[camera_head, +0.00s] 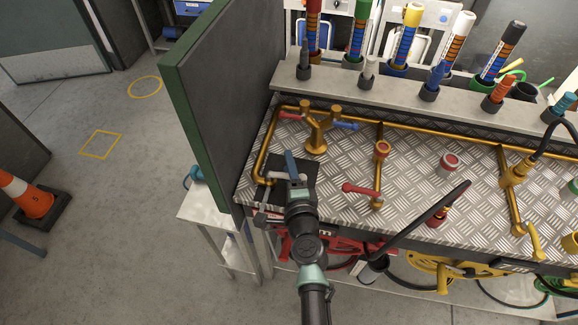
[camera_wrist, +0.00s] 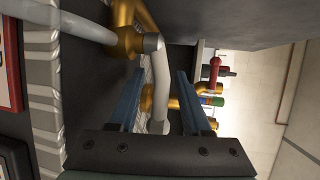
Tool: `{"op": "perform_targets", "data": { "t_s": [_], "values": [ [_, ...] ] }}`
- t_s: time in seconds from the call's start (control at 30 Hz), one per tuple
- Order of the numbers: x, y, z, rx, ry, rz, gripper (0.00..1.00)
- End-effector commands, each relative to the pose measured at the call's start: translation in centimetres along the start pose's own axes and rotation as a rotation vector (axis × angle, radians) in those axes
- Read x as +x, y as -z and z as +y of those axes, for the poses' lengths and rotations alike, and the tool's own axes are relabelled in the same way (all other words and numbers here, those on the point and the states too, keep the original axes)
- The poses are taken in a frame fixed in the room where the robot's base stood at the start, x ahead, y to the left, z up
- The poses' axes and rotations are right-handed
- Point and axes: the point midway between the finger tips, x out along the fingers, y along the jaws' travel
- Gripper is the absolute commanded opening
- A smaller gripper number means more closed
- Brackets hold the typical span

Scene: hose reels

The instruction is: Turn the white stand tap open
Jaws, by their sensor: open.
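The white tap handle (camera_wrist: 157,85) shows in the wrist view as a bent white lever on brass pipework (camera_wrist: 127,42). It lies between the two blue fingers of my gripper (camera_wrist: 160,76), which is open, with gaps visible beside the lever. In the head view my gripper (camera_head: 290,168) is over the left end of the metal bench, beside the brass pipe bend (camera_head: 258,162). A short pale lever (camera_head: 276,175) shows there just left of the fingers. The rest of the tap is hidden behind my gripper.
A tall green-edged panel (camera_head: 215,90) stands close left of my gripper. A brass double tap with red and blue handles (camera_head: 316,130) stands behind it. A red-handled tap (camera_head: 360,190) is to the right. Several coloured nozzles stand on the back shelf (camera_head: 350,88).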

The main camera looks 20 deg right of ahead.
Motion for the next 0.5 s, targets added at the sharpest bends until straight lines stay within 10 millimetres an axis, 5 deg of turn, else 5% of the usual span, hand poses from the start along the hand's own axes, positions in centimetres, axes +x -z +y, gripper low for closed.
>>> {"op": "perform_targets", "data": {
  "t_s": [0.3,0.5],
  "values": [
    [0.22,-0.01,-0.03,0.0,0.0,0.0,0.48],
    [0.2,0.0,-0.02,0.0,0.0,0.0,0.12]
  ]
}}
